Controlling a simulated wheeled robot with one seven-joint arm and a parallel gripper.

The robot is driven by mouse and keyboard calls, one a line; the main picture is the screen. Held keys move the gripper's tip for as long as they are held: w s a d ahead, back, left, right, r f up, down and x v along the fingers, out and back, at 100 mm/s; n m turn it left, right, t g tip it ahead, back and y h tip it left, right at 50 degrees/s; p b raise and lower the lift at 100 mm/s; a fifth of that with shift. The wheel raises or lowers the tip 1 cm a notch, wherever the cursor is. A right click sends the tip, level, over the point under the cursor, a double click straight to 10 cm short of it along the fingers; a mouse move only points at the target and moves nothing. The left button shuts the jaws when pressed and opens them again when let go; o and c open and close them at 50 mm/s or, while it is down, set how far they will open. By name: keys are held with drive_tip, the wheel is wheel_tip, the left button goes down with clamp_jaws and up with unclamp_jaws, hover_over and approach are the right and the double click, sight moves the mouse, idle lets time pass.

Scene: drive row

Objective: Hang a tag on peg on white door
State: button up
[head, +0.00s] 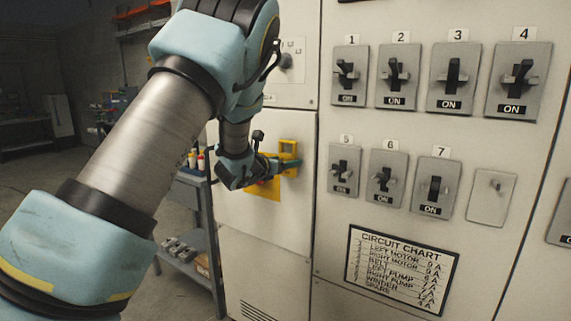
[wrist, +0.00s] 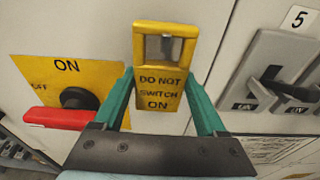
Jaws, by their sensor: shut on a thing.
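My gripper (wrist: 160,88) is shut on a yellow tag (wrist: 160,104) that reads "DO NOT SWITCH ON", its two green fingers at the tag's sides. In the head view, my gripper (head: 283,167) and the tag (head: 290,146) are in front of the white door (head: 238,225), near its right edge. The tag's upper part has a square window. A grey peg (wrist: 166,46) shows through the window in the wrist view. I cannot tell whether the peg passes through the window or stands behind it.
Left of the tag, a yellow plate (wrist: 88,77) marked ON carries a red handle (wrist: 55,118) with a dark knob. Numbered switches (head: 396,77) and a circuit chart (head: 401,270) are on the panel at right. A shelf cart (head: 188,252) stands at left.

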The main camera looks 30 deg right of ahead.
idle(0.4)
drive_tip(key=o, duration=1.3)
drive_tip(key=shift+c, duration=0.2)
drive_tip(key=shift+a, duration=0.1)
